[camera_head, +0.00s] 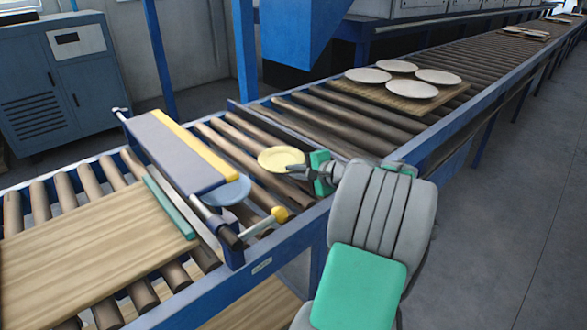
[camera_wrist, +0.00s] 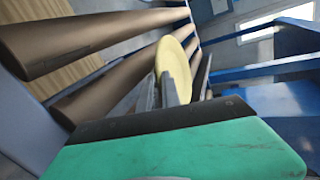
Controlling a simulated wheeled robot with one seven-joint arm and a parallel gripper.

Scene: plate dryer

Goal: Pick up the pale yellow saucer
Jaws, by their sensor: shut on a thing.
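The pale yellow saucer (camera_head: 281,159) is over the rollers near the middle of the head view. My gripper (camera_head: 299,172) reaches it from the right and is shut on its near right rim. In the wrist view the saucer (camera_wrist: 174,68) appears edge-on and tilted at the fingertips (camera_wrist: 176,90). The fingers hide a small part of its rim. From these views I cannot tell whether its underside touches the rollers.
A blue plate (camera_head: 226,190) lies left of the saucer, by the grey-and-yellow crossbar (camera_head: 180,150). Several pale plates rest on a wooden board (camera_head: 440,97) farther up the conveyor. A bare wooden board (camera_head: 80,250) lies at left.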

